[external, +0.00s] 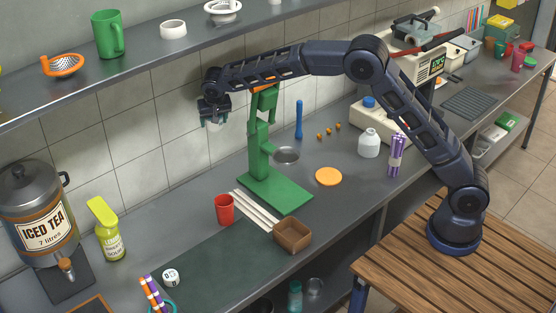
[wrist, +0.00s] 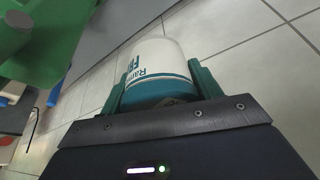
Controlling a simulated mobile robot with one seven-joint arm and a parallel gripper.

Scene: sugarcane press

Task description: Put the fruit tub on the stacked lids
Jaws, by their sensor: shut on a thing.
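My gripper (external: 215,119) is up near the tiled wall, just left of the top of the green press. In the wrist view, my gripper (wrist: 159,78) is shut on a white tub with teal bands and teal lettering (wrist: 158,57), the fruit tub, with a finger on each side. The label is only partly readable. The tub cannot be made out in the external view. A flat orange disc (external: 328,177) lies on the counter right of the press; it looks like the lids, but I cannot tell how many are stacked.
The green press (external: 267,175) stands between my gripper and the orange disc. A shelf (external: 150,58) runs above.

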